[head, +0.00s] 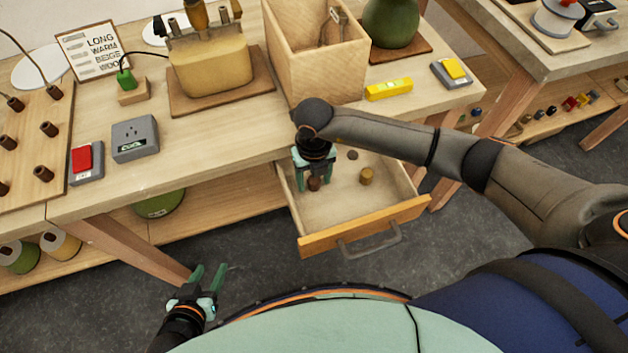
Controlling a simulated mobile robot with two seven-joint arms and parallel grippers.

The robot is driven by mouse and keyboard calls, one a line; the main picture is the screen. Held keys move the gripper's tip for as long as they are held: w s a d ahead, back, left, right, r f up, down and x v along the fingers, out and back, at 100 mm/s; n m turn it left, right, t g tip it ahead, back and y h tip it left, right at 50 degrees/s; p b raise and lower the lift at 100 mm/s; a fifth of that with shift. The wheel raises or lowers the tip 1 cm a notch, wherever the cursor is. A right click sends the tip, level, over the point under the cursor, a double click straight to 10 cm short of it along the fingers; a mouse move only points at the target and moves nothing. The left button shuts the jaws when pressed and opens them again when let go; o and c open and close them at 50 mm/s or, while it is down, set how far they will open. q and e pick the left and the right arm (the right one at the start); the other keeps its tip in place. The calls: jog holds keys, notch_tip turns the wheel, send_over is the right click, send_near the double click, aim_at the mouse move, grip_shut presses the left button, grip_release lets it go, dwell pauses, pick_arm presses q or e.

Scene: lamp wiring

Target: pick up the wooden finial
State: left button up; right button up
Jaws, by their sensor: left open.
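A small reddish-brown knob (314,184), which looks like the wooden finial, is in the open drawer (345,238) under the table. My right gripper (314,187) reaches down into the drawer above it. Its fingers are spread on either side of the knob, with visible gaps, and I cannot tell any contact. A tan-gold small piece (367,176) stands to the right in the drawer, and a dark flat disc (352,155) lies near the drawer's back. My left gripper (208,282) is open and empty, low over the floor left of the drawer.
The tabletop above the drawer bears a wooden box (318,60), a yellow level (389,89), a grey socket box (135,139) and a red switch (86,161). The drawer front with its handle (370,240) sticks out. The drawer's right part is mostly free.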

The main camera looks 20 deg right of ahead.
grip_shut()
jog(key=shift+r, duration=0.15)
dwell(0.4)
